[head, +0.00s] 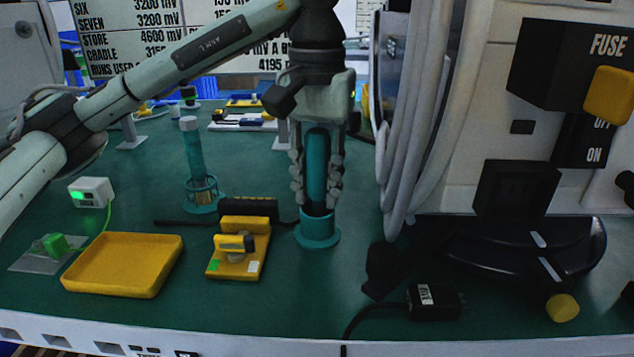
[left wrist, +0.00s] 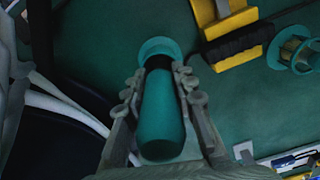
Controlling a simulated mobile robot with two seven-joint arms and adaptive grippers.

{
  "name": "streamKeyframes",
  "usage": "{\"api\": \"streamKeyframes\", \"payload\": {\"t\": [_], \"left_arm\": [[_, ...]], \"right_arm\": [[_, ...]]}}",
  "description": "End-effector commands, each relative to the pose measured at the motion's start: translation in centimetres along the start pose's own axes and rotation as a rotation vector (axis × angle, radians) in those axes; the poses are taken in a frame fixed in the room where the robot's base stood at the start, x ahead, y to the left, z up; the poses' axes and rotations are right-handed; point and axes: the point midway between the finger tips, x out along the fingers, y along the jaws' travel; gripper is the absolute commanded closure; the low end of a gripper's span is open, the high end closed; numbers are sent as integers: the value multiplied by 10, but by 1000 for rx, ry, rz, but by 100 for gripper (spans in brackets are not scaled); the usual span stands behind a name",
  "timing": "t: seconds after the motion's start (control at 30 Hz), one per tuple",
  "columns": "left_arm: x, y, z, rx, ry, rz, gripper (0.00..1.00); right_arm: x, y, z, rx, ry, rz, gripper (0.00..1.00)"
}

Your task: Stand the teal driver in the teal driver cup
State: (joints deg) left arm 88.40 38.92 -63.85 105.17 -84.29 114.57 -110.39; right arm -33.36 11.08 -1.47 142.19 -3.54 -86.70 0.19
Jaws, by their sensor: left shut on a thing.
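The teal driver (head: 316,165) is upright between the fingers of my left gripper (head: 316,185), which is shut on it. Its teal handle points up, and a dark collar shows at its lower end. The teal driver cup (head: 318,237), with a wide round base, stands on the green bench directly below. The driver's lower end is at the cup's mouth; its tip is hidden, so how deep it sits is unclear. In the left wrist view the driver (left wrist: 162,115) lines up with the cup (left wrist: 158,48). My right gripper is not in view.
A cage-like holder (head: 202,196) with a teal, white-topped cylinder stands back left. A yellow tray (head: 122,264) and a yellow block fixture (head: 238,250) lie left of the cup. Grey hoses (head: 405,130) and the machine stand close on the right. A black plug (head: 435,302) lies in front.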

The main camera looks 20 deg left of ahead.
Motion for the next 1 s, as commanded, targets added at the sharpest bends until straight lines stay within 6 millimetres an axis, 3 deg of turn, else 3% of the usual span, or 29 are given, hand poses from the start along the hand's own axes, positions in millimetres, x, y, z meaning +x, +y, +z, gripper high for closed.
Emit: {"api": "streamKeyframes", "payload": {"t": [0.2,0.23,0.4,0.77,1.0], "left_arm": [[1,0,0,0,0,0,100],[1,0,0,0,0,0,72],[1,0,0,0,0,0,50],[-3,0,0,0,1,0,50],[-42,0,-1,-1,6,0,50]], "right_arm": [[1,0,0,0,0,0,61],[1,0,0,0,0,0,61],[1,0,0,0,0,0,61],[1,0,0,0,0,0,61],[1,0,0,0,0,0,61]]}}
